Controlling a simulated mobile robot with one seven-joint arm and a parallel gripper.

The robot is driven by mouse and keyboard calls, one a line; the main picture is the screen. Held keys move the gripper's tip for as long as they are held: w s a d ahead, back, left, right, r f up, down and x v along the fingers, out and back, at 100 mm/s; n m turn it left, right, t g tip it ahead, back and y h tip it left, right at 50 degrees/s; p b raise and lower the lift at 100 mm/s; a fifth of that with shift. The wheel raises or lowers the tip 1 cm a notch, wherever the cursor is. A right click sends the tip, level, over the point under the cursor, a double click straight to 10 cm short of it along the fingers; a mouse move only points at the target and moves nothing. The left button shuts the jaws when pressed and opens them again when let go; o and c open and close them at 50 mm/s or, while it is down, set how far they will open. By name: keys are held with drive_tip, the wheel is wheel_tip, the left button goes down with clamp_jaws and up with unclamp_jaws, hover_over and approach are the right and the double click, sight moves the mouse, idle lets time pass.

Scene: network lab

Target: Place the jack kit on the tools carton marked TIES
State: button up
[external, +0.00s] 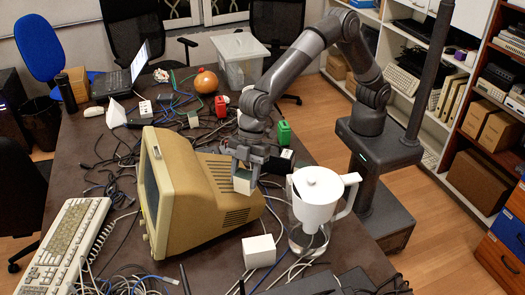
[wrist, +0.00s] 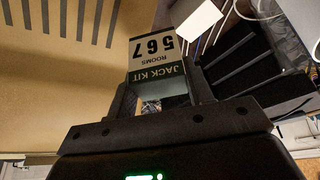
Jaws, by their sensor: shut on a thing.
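My gripper (external: 249,168) is shut on the jack kit (external: 243,184), a small box above the table, beside the right side of the beige monitor. In the wrist view my gripper (wrist: 161,80) has a finger on each side of the jack kit (wrist: 157,47), whose cream and dark green label reads JACK KIT, ROOMS 567, upside down. A plain white box (external: 259,251) stands on the table nearer the camera; a white box also shows in the wrist view (wrist: 199,21). I can read no TIES mark on any box, so I cannot tell which is the tools carton.
The beige monitor (external: 185,190) stands close on the left, a white pitcher (external: 318,194) close on the right. Cables run across the table.

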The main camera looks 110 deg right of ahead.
drive_tip(key=a+f, duration=0.2)
drive_tip(key=a, duration=0.2)
drive_tip(key=a+f, duration=0.5)
drive_tip(key=a, duration=0.2)
drive_tip(key=shift+a+f, duration=0.25)
drive_tip(key=shift+a, duration=0.05)
drive_tip(key=shift+f, duration=1.95)
drive_tip(key=shift+f, duration=0.1)
drive_tip(key=o, duration=1)
drive_tip(key=shift+o, duration=0.2)
